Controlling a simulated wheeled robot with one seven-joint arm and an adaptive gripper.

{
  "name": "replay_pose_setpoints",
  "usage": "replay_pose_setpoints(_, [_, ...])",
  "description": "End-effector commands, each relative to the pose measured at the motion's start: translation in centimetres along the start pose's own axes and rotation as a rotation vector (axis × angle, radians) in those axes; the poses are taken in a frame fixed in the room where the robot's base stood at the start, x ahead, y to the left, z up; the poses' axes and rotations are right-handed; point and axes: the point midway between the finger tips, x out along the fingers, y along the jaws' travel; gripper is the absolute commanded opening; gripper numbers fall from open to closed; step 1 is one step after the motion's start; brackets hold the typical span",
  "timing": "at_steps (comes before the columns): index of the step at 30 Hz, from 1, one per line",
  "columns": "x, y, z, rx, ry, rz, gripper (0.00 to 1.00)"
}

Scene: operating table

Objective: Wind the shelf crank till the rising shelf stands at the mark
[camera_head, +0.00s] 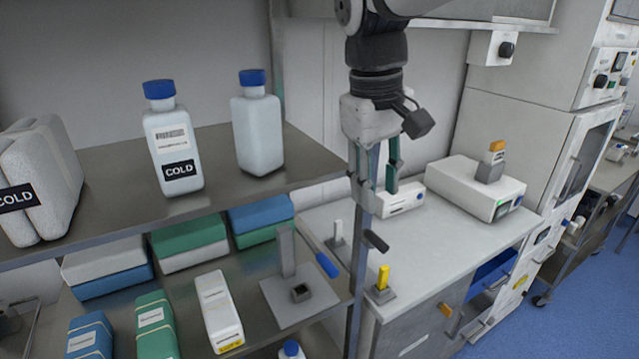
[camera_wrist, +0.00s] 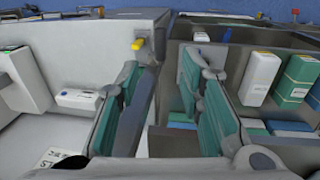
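My gripper (camera_head: 377,190) is open and empty, pointing down beside the front corner post of the steel shelf rack (camera_head: 345,310). In the wrist view its two green fingers (camera_wrist: 158,75) stand apart with nothing gripped between them. A dark knob-like grip (camera_head: 376,241) sits by the post, just below the fingers and apart from them; it may be the crank's handle. A lever with a blue grip (camera_head: 326,264) stands out near a grey upright on a plate (camera_head: 300,296) on the lower shelf. I cannot tell for sure which part is the crank, the rising shelf or the mark.
Two blue-capped bottles (camera_head: 174,140) and a white COLD pack (camera_head: 40,180) stand on the upper shelf. Cartons (camera_head: 218,310) fill the lower shelf. A yellow-topped peg (camera_head: 383,277), a white box (camera_head: 399,200) and a bench device (camera_head: 474,185) are on the counter.

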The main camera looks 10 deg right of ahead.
Motion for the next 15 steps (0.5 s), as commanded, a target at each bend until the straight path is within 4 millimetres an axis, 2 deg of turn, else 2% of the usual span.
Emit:
replay_pose_setpoints(3, [2.5,0.0,0.1,0.001,-0.006,-0.001,0.34])
replay_pose_setpoints(9, [6.3,0.0,0.1,0.0,-0.005,-0.001,0.34])
replay_pose_setpoints(15, [8.9,0.0,0.1,0.0,-0.004,0.0,0.34])
